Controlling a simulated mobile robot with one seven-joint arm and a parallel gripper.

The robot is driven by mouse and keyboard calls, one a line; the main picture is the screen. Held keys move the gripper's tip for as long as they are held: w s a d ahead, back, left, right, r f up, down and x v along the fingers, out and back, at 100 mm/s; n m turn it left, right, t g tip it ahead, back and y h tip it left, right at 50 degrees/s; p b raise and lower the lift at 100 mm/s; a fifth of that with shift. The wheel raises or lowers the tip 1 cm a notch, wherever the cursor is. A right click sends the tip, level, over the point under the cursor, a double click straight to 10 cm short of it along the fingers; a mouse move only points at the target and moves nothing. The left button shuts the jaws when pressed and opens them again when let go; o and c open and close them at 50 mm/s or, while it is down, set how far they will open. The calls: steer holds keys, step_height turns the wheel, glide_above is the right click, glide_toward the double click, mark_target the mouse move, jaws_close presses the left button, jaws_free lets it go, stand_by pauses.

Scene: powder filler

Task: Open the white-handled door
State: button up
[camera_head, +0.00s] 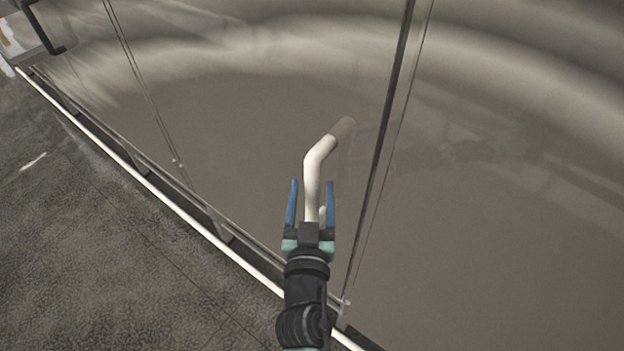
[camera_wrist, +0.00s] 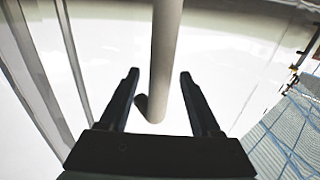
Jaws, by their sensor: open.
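The white handle (camera_head: 313,175) is a bent tube on a clear door panel (camera_head: 250,130). In the wrist view the handle (camera_wrist: 166,60) runs down from the top edge and ends between the two fingers. My gripper (camera_head: 312,185) is open, with one blue finger on each side of the handle. In the wrist view my gripper (camera_wrist: 159,75) shows a gap between each finger and the tube, so it does not appear clamped. The handle's lower part is partly hidden behind my gripper.
A dark vertical panel edge (camera_head: 385,130) stands just right of the handle. A black handle (camera_head: 45,35) is at the far upper left. A pale rail (camera_head: 150,198) runs along the machine's lower edge. Grey floor (camera_head: 90,240) lies open at left.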

steer(key=shift+w, duration=0.95)
jaws_close()
stand_by(0.8)
